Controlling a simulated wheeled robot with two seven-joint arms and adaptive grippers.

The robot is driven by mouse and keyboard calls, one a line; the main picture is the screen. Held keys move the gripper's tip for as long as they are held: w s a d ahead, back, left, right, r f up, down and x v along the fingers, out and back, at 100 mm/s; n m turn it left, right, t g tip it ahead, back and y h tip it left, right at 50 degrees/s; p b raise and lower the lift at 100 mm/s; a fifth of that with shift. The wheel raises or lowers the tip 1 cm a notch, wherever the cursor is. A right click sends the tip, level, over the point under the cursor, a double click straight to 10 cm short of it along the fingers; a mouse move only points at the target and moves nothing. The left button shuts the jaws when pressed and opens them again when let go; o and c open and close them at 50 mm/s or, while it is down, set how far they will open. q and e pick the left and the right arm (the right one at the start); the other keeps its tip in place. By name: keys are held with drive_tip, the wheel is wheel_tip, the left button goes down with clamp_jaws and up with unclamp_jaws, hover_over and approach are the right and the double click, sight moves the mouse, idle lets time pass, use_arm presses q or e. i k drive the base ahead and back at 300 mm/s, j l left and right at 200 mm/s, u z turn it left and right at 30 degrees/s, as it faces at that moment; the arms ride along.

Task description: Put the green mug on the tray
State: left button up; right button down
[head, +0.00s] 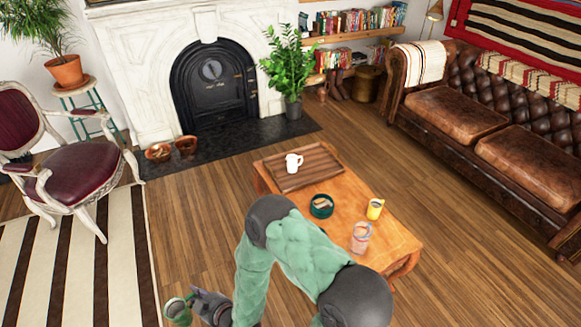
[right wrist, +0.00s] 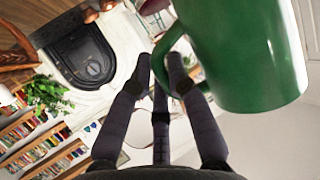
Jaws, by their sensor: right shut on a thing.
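The green mug (head: 178,311) is in my right gripper (head: 196,298), low at the bottom of the head view, left of the table and off it. In the right wrist view the green mug (right wrist: 250,50) fills the upper right, and the fingers of my right gripper (right wrist: 162,75) are shut on its handle. The brown wooden tray (head: 320,162) lies on the far end of the low wooden table (head: 345,205). A white mug (head: 293,163) stands on the tray; the rest of it is bare. My left gripper is not in view.
A leather sofa (head: 480,120) stands right, an armchair (head: 65,165) left. Floor between armchair and table is clear.

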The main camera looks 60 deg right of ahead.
sight(324, 166)
drive_tip(key=i+z, duration=0.35)
drive_tip(key=i, duration=0.2)
drive_tip(key=i+z, duration=0.3)
drive_tip(key=i, duration=0.25)
drive_tip(key=i+j+z, duration=0.35)
drive_tip(key=i, duration=0.15)
drive_tip(key=i+l+z, duration=0.15)
drive_tip(key=i+z, duration=1.1)
drive_tip(key=i+j+z, duration=0.25)
drive_tip(key=z, duration=0.15)
drive_tip(key=i+j+z, duration=0.25)
drive_tip(key=i+z, duration=0.2)
drive_tip(key=i, duration=0.05)
